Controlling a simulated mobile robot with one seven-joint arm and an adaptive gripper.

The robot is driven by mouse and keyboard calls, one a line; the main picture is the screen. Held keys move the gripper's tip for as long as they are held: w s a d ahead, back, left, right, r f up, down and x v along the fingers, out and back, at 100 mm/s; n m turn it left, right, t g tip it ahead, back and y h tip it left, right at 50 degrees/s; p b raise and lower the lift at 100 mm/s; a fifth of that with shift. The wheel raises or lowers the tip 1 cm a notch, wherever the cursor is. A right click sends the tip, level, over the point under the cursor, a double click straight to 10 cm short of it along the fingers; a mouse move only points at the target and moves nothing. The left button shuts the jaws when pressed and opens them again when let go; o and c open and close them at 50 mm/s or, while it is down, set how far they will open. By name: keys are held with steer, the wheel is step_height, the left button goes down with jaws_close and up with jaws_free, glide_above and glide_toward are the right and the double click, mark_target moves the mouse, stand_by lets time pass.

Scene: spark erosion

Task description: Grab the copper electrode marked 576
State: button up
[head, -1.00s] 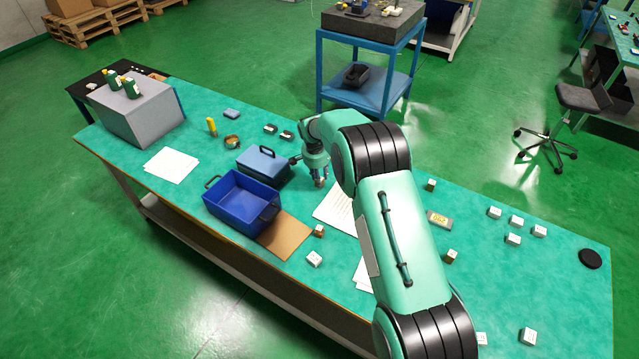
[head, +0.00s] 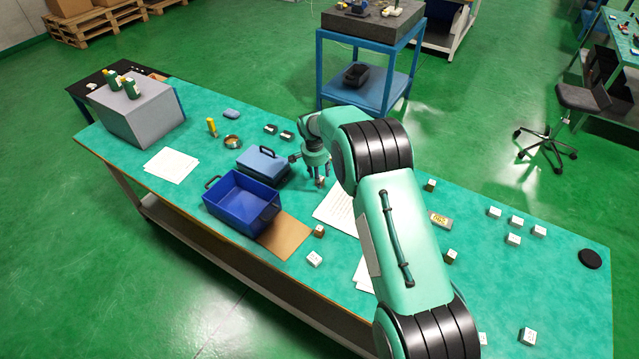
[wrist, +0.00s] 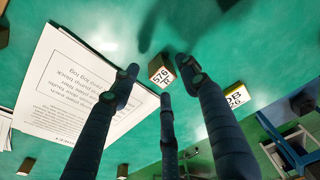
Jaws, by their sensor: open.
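The block marked 576 (wrist: 161,73), with a white label and a dark brown side, lies on the green bench between my gripper's fingertips in the wrist view. My gripper (wrist: 160,82) is open, with its three dark fingers spread around the block. I cannot tell whether any fingertip touches it. In the head view my gripper (head: 318,175) points down over the bench, right of the blue-grey lidded box. A small block (head: 320,183) shows at its fingertips there, its marking too small to read.
A printed sheet (wrist: 75,80) lies beside the block. A yellow-and-white labelled block (wrist: 236,95) is on its other side. In the head view an open blue bin (head: 240,205) and the lidded box (head: 263,165) stand left of my gripper. Several small blocks lie at the bench's right.

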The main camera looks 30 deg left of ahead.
step_height(320, 180, up, 12)
steer(key=s+p, duration=0.1)
steer(key=shift+s+r, duration=0.15)
steer(key=shift+s, duration=0.2)
steer(key=shift+d, duration=0.1)
stand_by(0.7)
steer(key=w+d+n+g+y+b, duration=0.1)
steer(key=d+n+y+b, duration=0.1)
steer(key=n, duration=0.7)
steer(key=w+d+f+n+g+y+b, duration=0.1)
steer(key=w+d+n+y+b, duration=0.1)
steer(key=n, duration=0.7)
steer(key=shift+d+n+b, duration=0.3)
steer(key=shift+d, duration=0.6)
steer(key=shift+y, duration=0.3)
steer(key=shift+f, duration=0.1)
steer(key=shift+b+x, duration=0.55)
steer(key=shift+x, duration=3.75)
